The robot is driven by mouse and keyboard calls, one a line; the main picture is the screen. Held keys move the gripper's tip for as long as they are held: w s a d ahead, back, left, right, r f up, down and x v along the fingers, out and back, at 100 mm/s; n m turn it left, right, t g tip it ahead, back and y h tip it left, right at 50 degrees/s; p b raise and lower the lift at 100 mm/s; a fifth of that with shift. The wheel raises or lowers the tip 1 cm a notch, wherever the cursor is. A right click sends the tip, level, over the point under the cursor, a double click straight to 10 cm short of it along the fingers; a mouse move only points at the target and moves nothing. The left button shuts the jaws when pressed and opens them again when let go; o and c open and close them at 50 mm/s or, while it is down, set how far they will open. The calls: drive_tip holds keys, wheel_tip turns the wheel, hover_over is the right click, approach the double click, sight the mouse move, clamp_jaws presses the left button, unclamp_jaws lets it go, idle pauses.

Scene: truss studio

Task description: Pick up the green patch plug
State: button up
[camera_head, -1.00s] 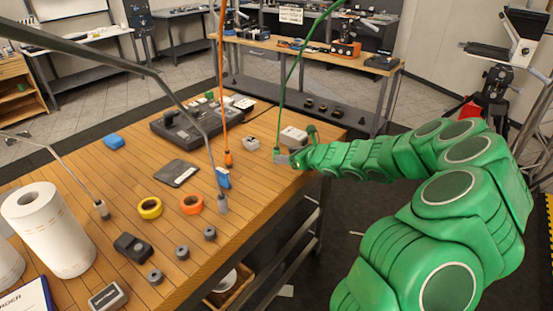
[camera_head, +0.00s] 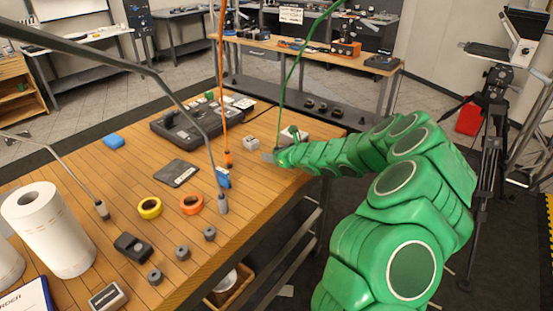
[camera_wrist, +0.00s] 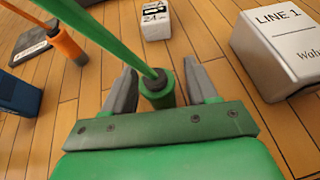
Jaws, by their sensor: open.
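The green patch plug (camera_wrist: 158,91) hangs from a green cable in the wrist view, its dark collar on top. My gripper (camera_wrist: 160,78) is open, with one grey finger on each side of the plug and small gaps showing between. In the head view my gripper (camera_head: 268,157) is low over the right edge of the wooden table (camera_head: 130,185); the green cable (camera_head: 284,95) comes down to it, and the plug itself is mostly hidden there.
A white box marked LINE 1 (camera_wrist: 290,45) stands close right of the fingers. A small white block (camera_wrist: 155,20) stands ahead. An orange plug (camera_head: 229,159) and a blue piece (camera_head: 222,177) are to the left, with a dark mixer (camera_head: 185,130) behind.

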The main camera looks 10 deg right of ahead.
drive_tip(key=shift+w+a, duration=0.15)
drive_tip(key=c, duration=1)
drive_tip(key=shift+c, duration=0.2)
